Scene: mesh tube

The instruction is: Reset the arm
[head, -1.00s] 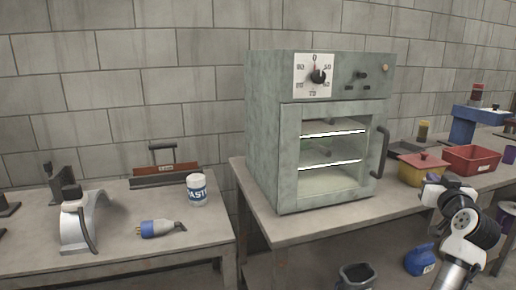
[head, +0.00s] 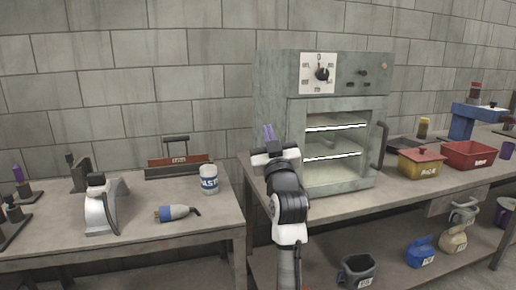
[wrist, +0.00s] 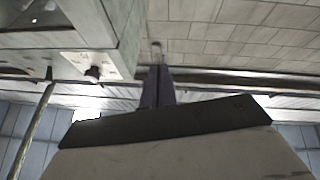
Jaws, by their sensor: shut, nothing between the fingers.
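My white and dark grey arm rises at the middle of the head view, in front of the left part of the oven. My gripper (head: 268,132) is at its top end, fingers pointing up, beside the oven's left front edge in the picture. Its two fingers are together with nothing between them.
The grey-green oven (head: 275,75) stands on the right bench, door shut. A yellow box (head: 422,164) and red bin (head: 468,155) are to its right. The left table (head: 140,230) holds a white can (head: 208,180), blue connector (head: 176,212) and curved metal stand (head: 104,205).

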